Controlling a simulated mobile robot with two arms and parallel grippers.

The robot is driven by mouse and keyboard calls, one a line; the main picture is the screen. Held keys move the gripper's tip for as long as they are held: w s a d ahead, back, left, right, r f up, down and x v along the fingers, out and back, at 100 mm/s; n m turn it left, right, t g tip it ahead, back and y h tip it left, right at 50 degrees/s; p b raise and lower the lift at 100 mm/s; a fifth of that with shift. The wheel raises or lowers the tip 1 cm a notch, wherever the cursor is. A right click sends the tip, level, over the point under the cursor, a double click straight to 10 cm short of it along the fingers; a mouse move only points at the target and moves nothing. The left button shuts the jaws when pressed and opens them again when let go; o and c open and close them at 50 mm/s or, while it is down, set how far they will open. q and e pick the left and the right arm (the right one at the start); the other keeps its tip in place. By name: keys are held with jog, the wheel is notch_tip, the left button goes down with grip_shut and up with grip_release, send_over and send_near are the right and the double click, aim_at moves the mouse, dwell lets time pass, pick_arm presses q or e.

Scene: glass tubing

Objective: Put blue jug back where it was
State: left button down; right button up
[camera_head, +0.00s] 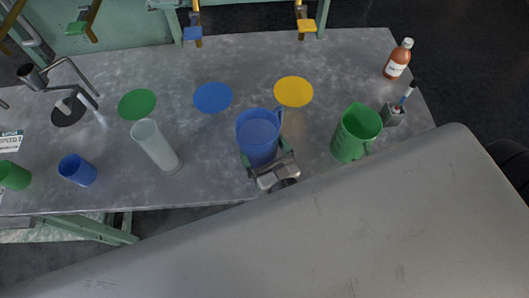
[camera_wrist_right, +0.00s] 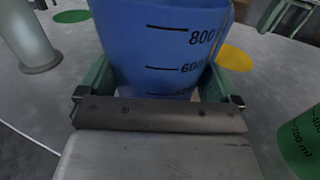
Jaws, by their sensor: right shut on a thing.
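The blue jug (camera_head: 258,137) stands near the front middle of the grey table, with its handle toward the back right. My right gripper (camera_head: 268,158) is shut on it, one finger on each side of its body. In the right wrist view the jug (camera_wrist_right: 165,45) fills the space between the green fingers (camera_wrist_right: 155,90), and its volume marks face the camera. I cannot tell whether its base touches the table. A flat blue disc (camera_head: 213,97) lies behind it to the left. My left gripper is not in view.
A clear glass cylinder (camera_head: 155,146) stands left of the jug and a green jug (camera_head: 356,133) right. Green (camera_head: 137,104) and yellow (camera_head: 293,91) discs lie behind. A small blue cup (camera_head: 77,170), brown bottle (camera_head: 398,60) and pen holder (camera_head: 393,114) stand farther out.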

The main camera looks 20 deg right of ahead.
jog(key=shift+f, duration=0.8)
jog(key=shift+f, duration=0.2)
jog(key=o, duration=0.7)
jog(key=shift+r, duration=0.2)
jog(key=s+b, duration=0.3)
jog(key=s, duration=0.9)
jog(key=shift+d+b, duration=0.3)
jog(key=shift+d, duration=0.1)
